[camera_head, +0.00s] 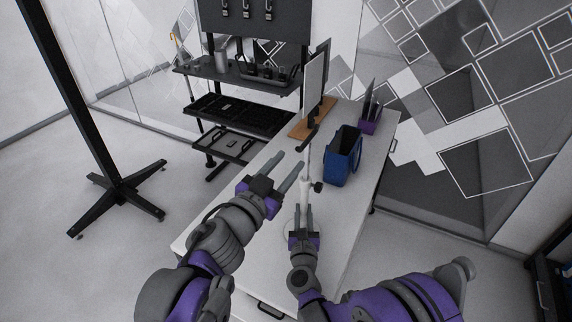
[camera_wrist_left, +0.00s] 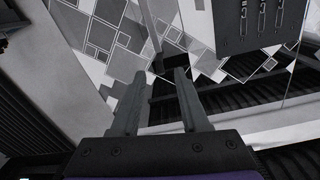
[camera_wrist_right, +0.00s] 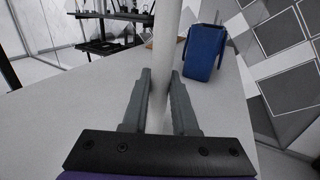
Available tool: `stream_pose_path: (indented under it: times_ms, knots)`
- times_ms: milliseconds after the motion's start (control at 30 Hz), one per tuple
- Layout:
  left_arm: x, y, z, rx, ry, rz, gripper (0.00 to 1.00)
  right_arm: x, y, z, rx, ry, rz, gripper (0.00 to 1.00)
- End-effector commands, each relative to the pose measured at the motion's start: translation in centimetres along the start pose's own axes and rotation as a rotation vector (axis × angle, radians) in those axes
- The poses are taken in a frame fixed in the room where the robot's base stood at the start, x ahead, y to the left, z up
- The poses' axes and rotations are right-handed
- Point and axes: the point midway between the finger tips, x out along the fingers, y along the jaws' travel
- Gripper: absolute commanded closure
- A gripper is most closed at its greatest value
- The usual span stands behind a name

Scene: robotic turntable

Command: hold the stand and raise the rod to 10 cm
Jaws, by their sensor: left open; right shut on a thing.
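The stand (camera_head: 305,190) is an upright white tube on the white table, with a black knob (camera_head: 318,187) on its right side. A thin rod (camera_head: 308,160) rises from its top and carries a dark crosspiece (camera_head: 307,141). My right gripper (camera_head: 303,212) is shut on the lower tube of the stand; the right wrist view shows the pale tube (camera_wrist_right: 166,45) between its fingers. My left gripper (camera_head: 285,171) is open and empty, up and to the left of my right gripper, just left of the stand. The left wrist view shows nothing between its fingers (camera_wrist_left: 160,85).
A blue bin (camera_head: 342,158) stands on the table (camera_head: 345,215) right of the stand. Behind are a panel on a wooden base (camera_head: 313,118) and a purple holder (camera_head: 371,122). A black shelf rack (camera_head: 240,75) stands beyond the table. The table's near right is clear.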

Motion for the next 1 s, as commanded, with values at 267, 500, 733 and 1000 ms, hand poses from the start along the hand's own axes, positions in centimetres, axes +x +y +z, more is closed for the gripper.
stream_pose_path:
  times_ms: [267, 500, 733, 1000]
  knots:
    - [0.0, 0.0, 0.0, 0.000, 0.000, 0.000, 0.55, 0.0, 0.0, 0.0, 0.000, 0.000, 0.000, 1.00]
    - [0.0, 0.0, 0.0, 0.000, 0.000, 0.000, 0.55, 0.0, 0.0, 0.0, 0.000, 0.000, 0.000, 0.38]
    - [0.0, 0.0, 0.0, 0.000, 0.000, 0.000, 0.55, 0.0, 0.0, 0.0, 0.000, 0.000, 0.000, 0.38]
    - [0.0, 0.0, 0.0, 0.000, 0.000, 0.000, 0.55, -2.8, 0.1, 0.0, 0.000, 0.000, 0.003, 0.38]
